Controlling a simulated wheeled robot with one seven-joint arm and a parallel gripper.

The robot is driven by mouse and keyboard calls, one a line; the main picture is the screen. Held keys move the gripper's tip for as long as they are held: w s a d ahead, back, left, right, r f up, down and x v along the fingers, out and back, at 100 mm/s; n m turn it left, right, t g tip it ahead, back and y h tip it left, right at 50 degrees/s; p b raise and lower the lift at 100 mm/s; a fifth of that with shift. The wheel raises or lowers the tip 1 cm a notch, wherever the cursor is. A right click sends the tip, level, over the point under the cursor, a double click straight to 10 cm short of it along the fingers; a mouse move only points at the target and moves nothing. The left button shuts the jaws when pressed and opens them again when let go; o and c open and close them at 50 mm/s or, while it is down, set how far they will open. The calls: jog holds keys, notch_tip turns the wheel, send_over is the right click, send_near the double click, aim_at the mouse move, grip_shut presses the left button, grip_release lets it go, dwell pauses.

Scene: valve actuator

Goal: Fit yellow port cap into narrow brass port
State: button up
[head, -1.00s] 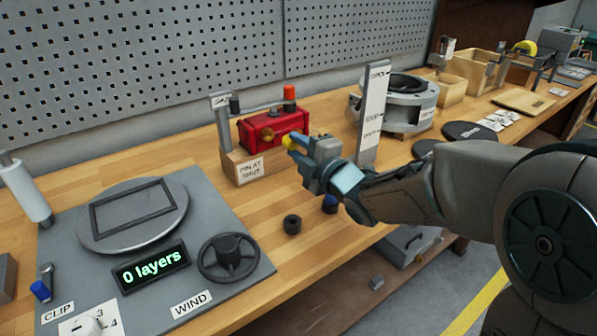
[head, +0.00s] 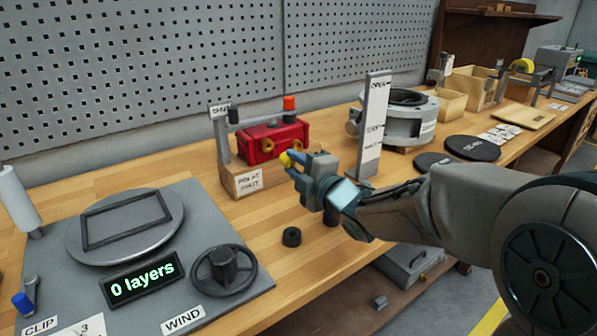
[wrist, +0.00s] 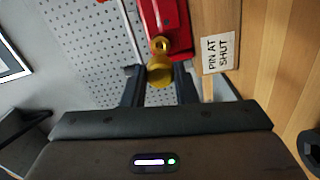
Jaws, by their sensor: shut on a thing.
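The red valve actuator (head: 270,140) sits on a wooden block (head: 240,172) with a "PIN AT SHUT" label. Two brass ports show on its front in the head view, a left one (head: 267,147) and a right one (head: 297,144); I cannot tell which is narrower. My gripper (wrist: 159,78) is shut on the yellow port cap (head: 285,159). The cap is in front of and slightly below the ports. In the wrist view, the cap (wrist: 159,72) lies between the fingertips, just below a brass port (wrist: 159,45) in the picture. Whether they touch is unclear.
An upright label plate (head: 373,125) stands right of my gripper, before a grey round housing (head: 410,115). A black ring (head: 291,237) lies on the bench in front. The winding station (head: 140,240) fills the left. A perforated wall is behind.

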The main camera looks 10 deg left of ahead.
jog(key=shift+b+x, duration=0.55)
jog(key=shift+x, duration=1.65)
jog(key=shift+b, duration=1.15)
jog(key=shift+b+x, duration=0.3)
jog(key=shift+x, duration=0.8)
jog(key=o, duration=1)
send_near(284, 157)
jog(key=shift+w+d+f, duration=0.3)
jog(key=shift+w+f, duration=0.25)
jog(key=shift+f, duration=0.05)
